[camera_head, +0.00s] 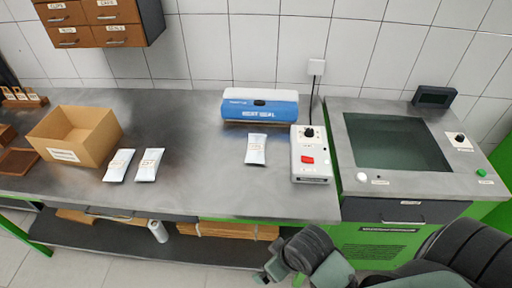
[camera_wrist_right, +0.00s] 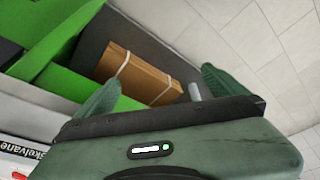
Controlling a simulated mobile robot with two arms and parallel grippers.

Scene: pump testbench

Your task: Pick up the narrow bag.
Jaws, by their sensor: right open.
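Three pale bags with small printed labels lie on the grey workbench in the head view. One bag (camera_head: 256,149) lies alone in front of the blue sealer. A second bag (camera_head: 119,165) and a third bag (camera_head: 150,165) lie side by side, right of the cardboard box. The lone bag looks slimmest, but the labels are too small to read. My right gripper (camera_head: 268,271) is low, in front of the bench's front edge, away from all bags. In the wrist view its two green fingers (camera_wrist_right: 158,92) are apart with nothing between them. My left gripper is out of view.
The blue sealer (camera_head: 260,106) and a white switch box (camera_head: 311,155) with a red button stand right of centre. An open cardboard box (camera_head: 77,137) stands at left. Flat cardboard (camera_wrist_right: 140,75) lies on the lower shelf. The bench's front middle (camera_head: 215,195) is clear.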

